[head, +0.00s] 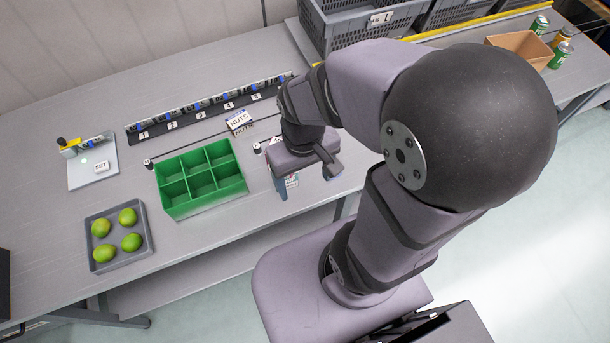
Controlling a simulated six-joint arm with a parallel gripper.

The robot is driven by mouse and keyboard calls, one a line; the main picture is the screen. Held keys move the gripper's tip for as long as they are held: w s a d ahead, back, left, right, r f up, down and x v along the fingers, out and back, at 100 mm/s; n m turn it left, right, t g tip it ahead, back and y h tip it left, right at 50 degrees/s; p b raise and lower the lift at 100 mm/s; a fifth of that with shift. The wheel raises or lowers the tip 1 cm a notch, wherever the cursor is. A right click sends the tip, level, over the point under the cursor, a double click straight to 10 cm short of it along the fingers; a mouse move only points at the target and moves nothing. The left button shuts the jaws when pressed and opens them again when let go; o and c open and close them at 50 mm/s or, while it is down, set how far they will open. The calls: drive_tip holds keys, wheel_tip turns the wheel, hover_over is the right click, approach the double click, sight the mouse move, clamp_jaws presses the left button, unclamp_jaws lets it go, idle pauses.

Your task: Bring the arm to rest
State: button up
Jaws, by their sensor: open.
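My gripper (307,184) is open above the grey workbench (60,205), near its front edge and to the right of the green divided box. One finger points down at the left and the other shows at the right. A small printed item (292,181) shows just beside the left finger, partly hidden by the gripper; I cannot tell whether it touches. My arm bends up and over from my base at the right.
A green six-compartment box (202,205) stands empty. A grey tray (91,262) holds green fruit (131,242). A box marked NUTS (239,120) lies behind, near a numbered rack (153,137). A small plate (77,179) is at left. Grey crates (345,32) stand at the back.

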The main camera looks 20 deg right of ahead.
drive_tip(key=shift+w+r+m, duration=0.1)
drive_tip(key=shift+w+m, duration=0.05)
drive_tip(key=shift+m, duration=0.15)
wheel_tip(320, 180, down, 3)
drive_tip(key=b, duration=0.3)
idle(0.3)
